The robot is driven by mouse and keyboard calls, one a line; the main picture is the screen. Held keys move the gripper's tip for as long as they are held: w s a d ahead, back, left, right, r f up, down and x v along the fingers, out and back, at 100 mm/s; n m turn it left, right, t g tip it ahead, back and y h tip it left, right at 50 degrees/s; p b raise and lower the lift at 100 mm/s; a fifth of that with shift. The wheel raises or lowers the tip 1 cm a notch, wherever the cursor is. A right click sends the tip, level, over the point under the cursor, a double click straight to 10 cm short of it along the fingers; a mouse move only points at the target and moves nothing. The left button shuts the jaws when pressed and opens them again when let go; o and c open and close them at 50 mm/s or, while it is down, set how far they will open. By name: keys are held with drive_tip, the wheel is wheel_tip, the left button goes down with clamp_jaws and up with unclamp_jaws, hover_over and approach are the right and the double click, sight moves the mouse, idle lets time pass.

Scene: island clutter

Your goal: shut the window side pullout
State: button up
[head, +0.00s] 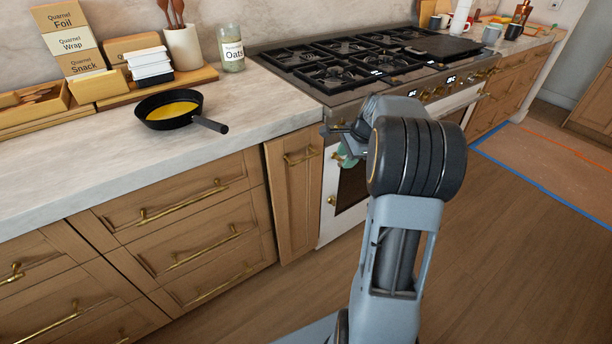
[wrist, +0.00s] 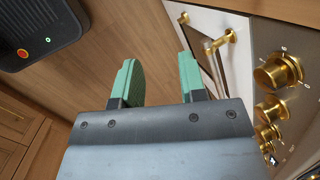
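A narrow wooden pullout front (head: 294,190) with a short brass handle (head: 301,155) stands between the drawers and the stove in the head view. My gripper (head: 346,157) is in front of the oven, right of this pullout and partly hidden by my arm. In the wrist view my gripper (wrist: 160,75) is open, with two green fingers apart and nothing between them but floor.
The stove (head: 345,100) has brass knobs (wrist: 278,72) and an oven handle (wrist: 217,43) close to my right finger in the wrist view. A pan (head: 170,108) sits on the counter (head: 245,110). Closed-looking drawers (head: 200,230) lie left. The wooden floor (head: 510,270) at right is clear.

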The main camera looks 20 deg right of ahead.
drive_tip(key=s+f+t+y+b, duration=0.3)
drive_tip(key=f+b, duration=0.3)
drive_tip(key=f, duration=0.1)
drive_tip(key=n+t+y+b, duration=0.2)
drive_tip(key=n+t+y, duration=0.2)
drive_tip(key=n+t, duration=0.3)
approach(307, 159)
drive_tip(key=b+x, duration=0.2)
drive_tip(key=x, duration=0.8)
drive_tip(key=shift+w+a+f, duration=0.1)
drive_tip(key=shift+w+a, duration=0.1)
drive_tip(key=shift+w, duration=0.15)
drive_tip(key=shift+c, duration=0.5)
clamp_jaws()
